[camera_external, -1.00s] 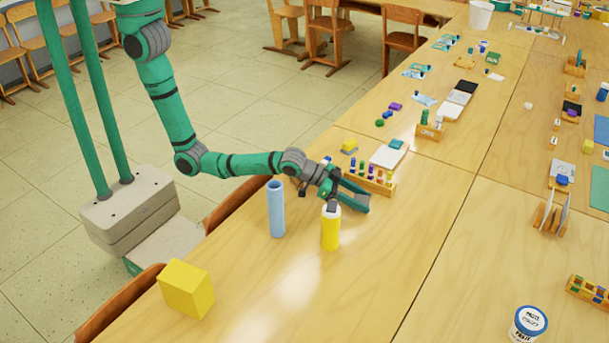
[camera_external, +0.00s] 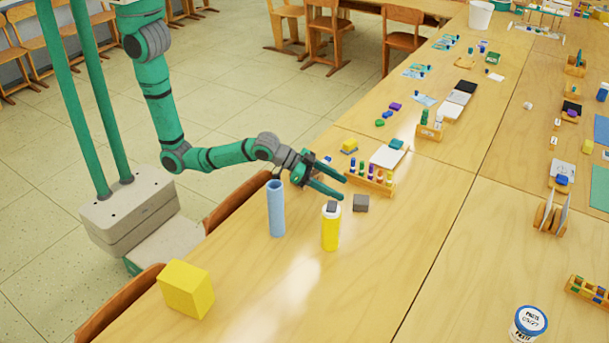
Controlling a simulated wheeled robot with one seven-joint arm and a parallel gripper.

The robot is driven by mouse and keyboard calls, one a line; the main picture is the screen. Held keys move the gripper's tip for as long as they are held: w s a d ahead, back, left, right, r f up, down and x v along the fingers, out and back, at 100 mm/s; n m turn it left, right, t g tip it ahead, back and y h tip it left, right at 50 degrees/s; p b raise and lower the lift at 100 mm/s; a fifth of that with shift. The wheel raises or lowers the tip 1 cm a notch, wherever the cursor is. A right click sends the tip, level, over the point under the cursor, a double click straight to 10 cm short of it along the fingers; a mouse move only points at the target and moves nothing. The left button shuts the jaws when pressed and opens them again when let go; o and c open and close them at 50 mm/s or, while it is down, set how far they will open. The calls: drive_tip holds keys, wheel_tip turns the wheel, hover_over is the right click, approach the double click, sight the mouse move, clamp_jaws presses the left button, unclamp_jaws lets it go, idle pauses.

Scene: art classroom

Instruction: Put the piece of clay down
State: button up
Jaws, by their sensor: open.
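I cannot tell which of the two is the clay meant. My gripper (camera_external: 343,189) is open and empty. Its two fingers point right, above and to the left of the grey block, apart from it and from the cylinder.
A light blue tube (camera_external: 276,210) stands upright just left of the yellow cylinder. A yellow block (camera_external: 186,289) is at the near left. A wooden rack of paint tubes (camera_external: 370,182) stands behind the grey block. The table's near middle is clear.

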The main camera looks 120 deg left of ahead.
drive_tip(key=shift+v, duration=1.3)
